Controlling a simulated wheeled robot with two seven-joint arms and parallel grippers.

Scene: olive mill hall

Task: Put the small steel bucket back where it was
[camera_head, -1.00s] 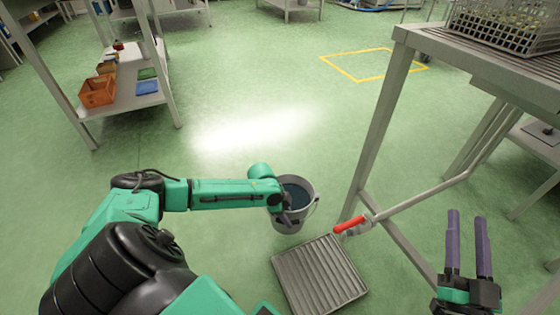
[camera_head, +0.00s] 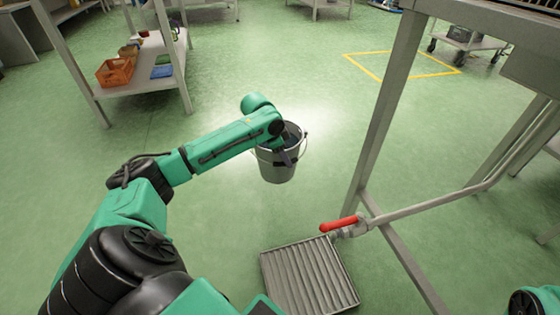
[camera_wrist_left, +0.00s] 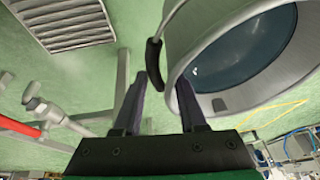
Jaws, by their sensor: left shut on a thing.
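The small grey steel bucket (camera_head: 276,168) hangs upright from my left gripper (camera_head: 288,155), apparently above the green floor. Its wire handle shows at its sides. In the left wrist view, the bucket (camera_wrist_left: 180,60) fills the upper right, with bluish liquid inside. There, the dark fingers of the left gripper (camera_wrist_left: 157,88) close around the bucket's dark handle grip (camera_wrist_left: 154,62). My right gripper is out of view; only a piece of that arm shows at the bottom right corner.
A slatted floor grate (camera_head: 308,277) lies below a pipe with a red-handled valve (camera_head: 338,224). A steel table's legs (camera_head: 385,120) stand on the right. A yellow floor outline (camera_head: 404,80) is empty. A shelf unit (camera_head: 150,82) with an orange crate (camera_head: 114,71) stands left.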

